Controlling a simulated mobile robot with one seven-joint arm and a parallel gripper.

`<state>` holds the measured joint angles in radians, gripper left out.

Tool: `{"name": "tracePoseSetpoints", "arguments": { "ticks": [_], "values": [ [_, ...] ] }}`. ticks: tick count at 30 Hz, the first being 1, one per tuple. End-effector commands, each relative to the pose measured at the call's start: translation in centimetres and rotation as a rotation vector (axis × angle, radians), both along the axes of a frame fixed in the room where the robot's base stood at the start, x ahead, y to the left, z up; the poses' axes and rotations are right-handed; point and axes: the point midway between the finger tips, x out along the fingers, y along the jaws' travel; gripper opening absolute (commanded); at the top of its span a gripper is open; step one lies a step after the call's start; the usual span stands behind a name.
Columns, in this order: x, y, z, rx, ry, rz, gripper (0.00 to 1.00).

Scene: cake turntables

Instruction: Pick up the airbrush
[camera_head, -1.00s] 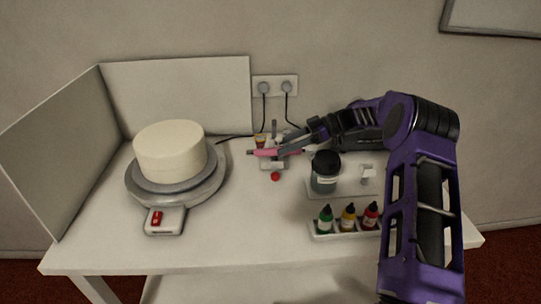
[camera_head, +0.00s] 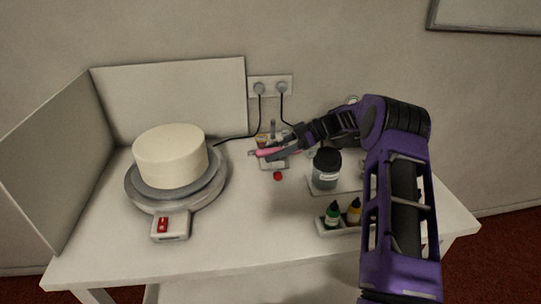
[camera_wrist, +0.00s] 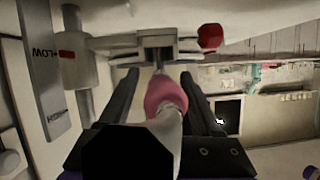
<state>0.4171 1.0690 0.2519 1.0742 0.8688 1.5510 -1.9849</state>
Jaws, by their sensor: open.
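The pink airbrush (camera_head: 264,152) is at the back of the white table, at a small white holder (camera_head: 272,165). In the wrist view the airbrush (camera_wrist: 166,92) shows as a pink, rounded body with a narrow part reaching toward the holder (camera_wrist: 158,47). My gripper (camera_head: 279,153) comes in from the right at the airbrush. In the wrist view the two dark fingers of my gripper (camera_wrist: 159,80) are open, one on each side of the pink body. I cannot tell whether either finger touches it. A dark part of my gripper hides the near end of the airbrush.
A turntable (camera_head: 138,196) with a cream cake (camera_head: 170,155) stands at left, before white panels (camera_head: 170,95). A dark-lidded jar (camera_head: 326,170) and several small color bottles (camera_head: 333,212) stand right of centre. The front middle is clear.

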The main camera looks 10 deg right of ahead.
Motion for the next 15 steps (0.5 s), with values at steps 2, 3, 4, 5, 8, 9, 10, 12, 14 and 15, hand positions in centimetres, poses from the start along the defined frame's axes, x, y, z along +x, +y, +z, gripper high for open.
{"name": "tracePoseSetpoints", "arguments": {
  "ticks": [2,3,4,5,8,9,10,12,14,15],
  "values": [
    [0.00,-0.05,-0.01,0.000,0.000,-0.001,0.66],
    [0.01,-0.05,-0.01,0.000,0.000,-0.001,0.66],
    [0.01,-0.04,-0.02,0.000,0.000,-0.001,0.66],
    [0.01,-0.04,-0.01,0.000,0.000,-0.001,0.66],
    [0.01,-0.04,-0.01,0.000,0.000,-0.001,0.51],
    [0.00,-0.03,-0.01,0.000,0.000,0.000,0.44],
    [0.01,-0.03,-0.01,0.000,0.000,-0.001,0.39],
    [0.01,-0.02,0.00,0.000,0.000,0.000,0.26],
    [0.01,-0.02,0.00,0.000,0.000,-0.001,0.15],
    [0.01,-0.02,0.00,0.000,0.000,0.000,0.08]
  ]
}}
